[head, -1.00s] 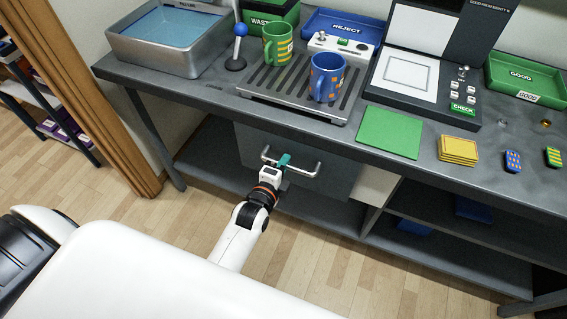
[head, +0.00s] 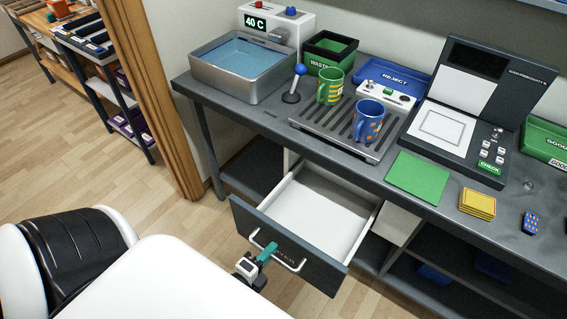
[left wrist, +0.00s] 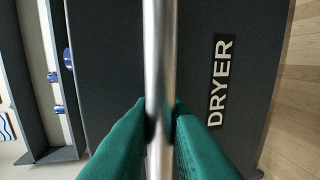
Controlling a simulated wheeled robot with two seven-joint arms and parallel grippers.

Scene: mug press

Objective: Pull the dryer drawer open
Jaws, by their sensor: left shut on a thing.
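The dryer drawer (head: 318,215) stands pulled out from under the bench, and its white inside looks empty. Its dark front carries a silver bar handle (head: 291,264). My left gripper (head: 266,253) is shut on the handle near its middle. In the left wrist view the green fingers (left wrist: 160,125) close around the handle bar (left wrist: 160,50) from both sides, and the DRYER label (left wrist: 220,80) shows on the drawer front beside it. My right gripper is not in view.
On the bench above, a green mug (head: 330,87) and a blue mug (head: 369,122) stand on a slotted rack (head: 310,118). A water basin (head: 240,85) is to the left. A green mat (head: 417,178) and yellow pads (head: 478,204) lie to the right. Wooden floor is clear at left.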

